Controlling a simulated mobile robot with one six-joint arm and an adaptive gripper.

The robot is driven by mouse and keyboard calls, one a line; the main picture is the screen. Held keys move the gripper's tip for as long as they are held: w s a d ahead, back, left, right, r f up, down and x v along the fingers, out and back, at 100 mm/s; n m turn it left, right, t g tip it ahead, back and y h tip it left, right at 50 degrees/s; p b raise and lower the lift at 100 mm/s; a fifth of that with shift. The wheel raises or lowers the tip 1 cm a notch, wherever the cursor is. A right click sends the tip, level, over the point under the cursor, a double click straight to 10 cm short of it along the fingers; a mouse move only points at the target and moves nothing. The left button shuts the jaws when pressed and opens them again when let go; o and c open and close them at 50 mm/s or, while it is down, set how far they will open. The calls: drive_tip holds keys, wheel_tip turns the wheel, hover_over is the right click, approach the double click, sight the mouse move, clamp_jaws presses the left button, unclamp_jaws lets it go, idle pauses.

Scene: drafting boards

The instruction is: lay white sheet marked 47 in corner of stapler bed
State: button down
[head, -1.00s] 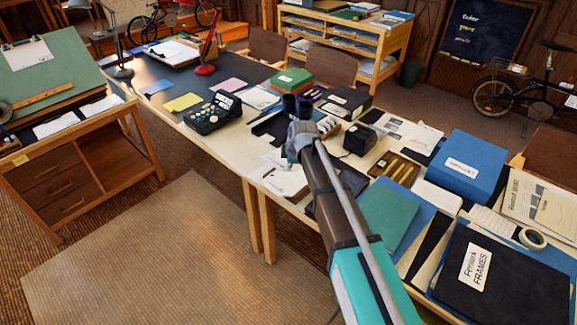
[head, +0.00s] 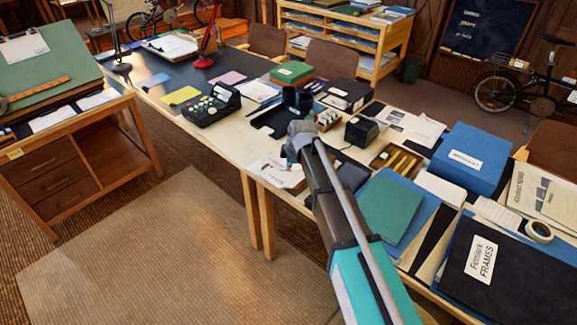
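My arm reaches out over the long table, and its grey end, where my gripper (head: 301,136) is, stands over the table's middle. The fingers cannot be made out, so whether they are open, shut or holding something is not clear. A dark upright device with a flat black base (head: 272,121) stands just beyond; it may be the stapler and its bed, but I cannot be sure. A white sheet (head: 277,172) with small dark print lies at the near table edge, left of my arm. No number 47 is readable on any sheet.
A black box device (head: 362,130), a pencil tray (head: 400,161), a blue box (head: 467,158) and a green folder (head: 389,205) crowd the right. Floor in front is clear.

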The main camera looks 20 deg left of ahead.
drive_tip(key=shift+f+b, duration=0.7)
drive_tip(key=shift+f, duration=0.2)
drive_tip(key=c, duration=1.4)
unclamp_jaws()
drive_tip(key=c, duration=0.7)
unclamp_jaws()
drive_tip(key=shift+r, duration=0.1)
